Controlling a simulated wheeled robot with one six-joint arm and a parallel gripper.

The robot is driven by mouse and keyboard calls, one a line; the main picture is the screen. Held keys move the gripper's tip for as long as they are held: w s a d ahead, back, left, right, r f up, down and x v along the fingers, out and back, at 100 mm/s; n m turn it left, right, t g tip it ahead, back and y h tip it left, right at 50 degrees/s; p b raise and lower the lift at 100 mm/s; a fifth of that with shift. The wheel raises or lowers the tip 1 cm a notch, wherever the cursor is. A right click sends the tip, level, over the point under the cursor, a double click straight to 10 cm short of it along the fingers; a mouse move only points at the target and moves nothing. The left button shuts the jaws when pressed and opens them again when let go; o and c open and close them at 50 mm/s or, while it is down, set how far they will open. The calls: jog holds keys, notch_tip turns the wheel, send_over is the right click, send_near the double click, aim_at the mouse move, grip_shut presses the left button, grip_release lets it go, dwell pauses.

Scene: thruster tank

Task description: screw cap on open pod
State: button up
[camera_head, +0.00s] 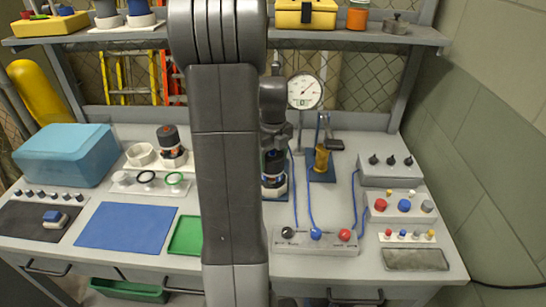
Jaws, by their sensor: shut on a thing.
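My dark gripper (273,148) points down beside my large grey arm link, right of the middle. It is shut on what seems to be a dark cap, mostly hidden by the jaws. Directly below is a dark pod (274,168) with a hint of orange at its top, standing upright on a blue and white base (273,190). The cap and pod look close together or touching; I cannot tell whether they are joined. My arm hides the pod's left side.
A second dark pod (170,140) with an orange band stands left on a white holder. A ring tray (148,188), blue mat (127,226) and teal box (66,156) lie left. Right are a yellow cylinder (321,158), dial gauge (305,91), cabled panel (316,242) and knob boxes (390,174).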

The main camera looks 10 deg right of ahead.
jog(key=m, duration=0.5)
jog(key=shift+r, duration=0.1)
jog(key=shift+p, duration=0.7)
jog(key=shift+o, duration=0.2)
jog(key=shift+w+d+m+p, duration=0.15)
jog(key=shift+m+p, duration=0.15)
jog(key=shift+p, duration=1.85)
jog(key=shift+m+p, duration=0.4)
jog(key=shift+p, duration=1.9)
jog(key=shift+s, duration=0.2)
jog(key=o, duration=1)
jog(key=shift+w, duration=0.1)
